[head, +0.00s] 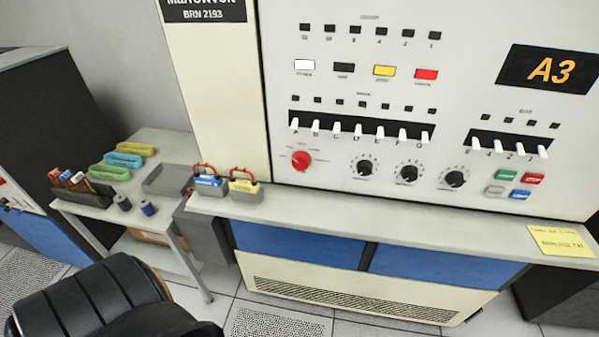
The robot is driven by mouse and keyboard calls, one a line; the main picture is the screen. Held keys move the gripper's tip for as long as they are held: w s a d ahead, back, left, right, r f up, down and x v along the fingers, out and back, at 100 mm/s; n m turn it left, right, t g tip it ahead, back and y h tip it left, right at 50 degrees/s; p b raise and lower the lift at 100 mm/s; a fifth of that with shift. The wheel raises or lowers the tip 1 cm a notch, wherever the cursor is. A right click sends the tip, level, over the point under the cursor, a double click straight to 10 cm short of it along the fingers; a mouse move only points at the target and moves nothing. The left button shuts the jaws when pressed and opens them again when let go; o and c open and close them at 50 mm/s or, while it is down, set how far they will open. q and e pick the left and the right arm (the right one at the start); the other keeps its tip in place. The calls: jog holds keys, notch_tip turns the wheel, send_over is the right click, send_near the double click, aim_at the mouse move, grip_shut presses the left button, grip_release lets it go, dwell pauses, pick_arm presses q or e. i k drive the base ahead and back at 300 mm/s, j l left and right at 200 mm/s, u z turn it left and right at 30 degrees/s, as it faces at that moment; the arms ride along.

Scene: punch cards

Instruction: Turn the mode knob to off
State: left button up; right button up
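The front panel (330,185) of a cream machine faces me. A red round knob (301,160) sits at its lower left, with small markings around it too small to read. Three black knobs are in a row to its right: one (364,167), a middle one (408,172) and a right one (454,179). I cannot read which knob is labelled mode, nor its setting. Neither of my grippers is in view.
A side table (150,190) holds trays and spools. A black chair (100,300) stands at front left.

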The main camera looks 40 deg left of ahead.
aim_at(301, 160)
jog(key=j+u, duration=0.15)
jog(key=j, duration=2.2)
jog(key=k, duration=0.05)
